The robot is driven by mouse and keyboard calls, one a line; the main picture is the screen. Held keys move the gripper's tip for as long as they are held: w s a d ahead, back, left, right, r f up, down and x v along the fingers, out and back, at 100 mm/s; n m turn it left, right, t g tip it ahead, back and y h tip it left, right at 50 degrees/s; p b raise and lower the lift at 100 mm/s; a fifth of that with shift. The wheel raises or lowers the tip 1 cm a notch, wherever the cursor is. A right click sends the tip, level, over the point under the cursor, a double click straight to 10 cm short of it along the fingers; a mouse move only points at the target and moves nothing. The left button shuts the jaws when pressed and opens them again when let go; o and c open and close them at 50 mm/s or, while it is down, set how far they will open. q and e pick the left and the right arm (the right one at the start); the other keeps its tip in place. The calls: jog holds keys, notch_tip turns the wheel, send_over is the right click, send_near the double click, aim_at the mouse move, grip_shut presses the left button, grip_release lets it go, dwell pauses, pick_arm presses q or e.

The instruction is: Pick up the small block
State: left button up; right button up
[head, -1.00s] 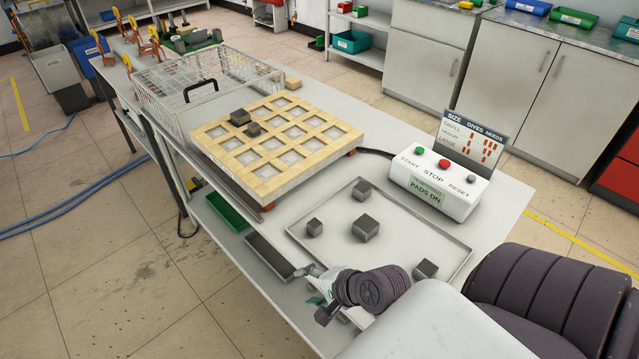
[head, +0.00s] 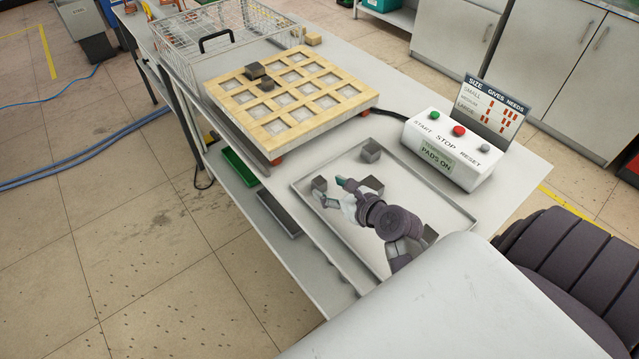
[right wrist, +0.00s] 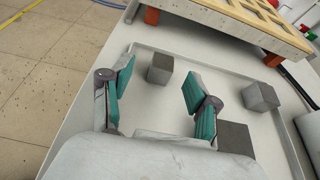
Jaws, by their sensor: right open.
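The small block (head: 319,184) is a dark grey cube standing in the shallow tray (head: 299,196), near its left edge. In the right wrist view the small block (right wrist: 159,70) shows upright, framed between the two teal finger pads and a little beyond them. My right gripper (head: 334,191) is open and empty over the tray, its fingers pointing at this block. The open right gripper (right wrist: 158,72) also shows in the wrist view. From these views I cannot tell the exact gap to the block. My left gripper is not in view.
Other grey blocks stand in the tray: one at the back (head: 370,151), one partly behind my gripper (head: 373,184), one partly behind my arm (head: 430,234). A wooden grid (head: 330,117) holds two dark blocks. A button box (head: 447,152) stands at the right.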

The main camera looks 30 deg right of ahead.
aim_at(322, 183)
jog(key=shift+d+x, duration=0.2)
jog(key=shift+x, duration=2.85)
jog(key=shift+s+f, duration=0.1)
grip_shut()
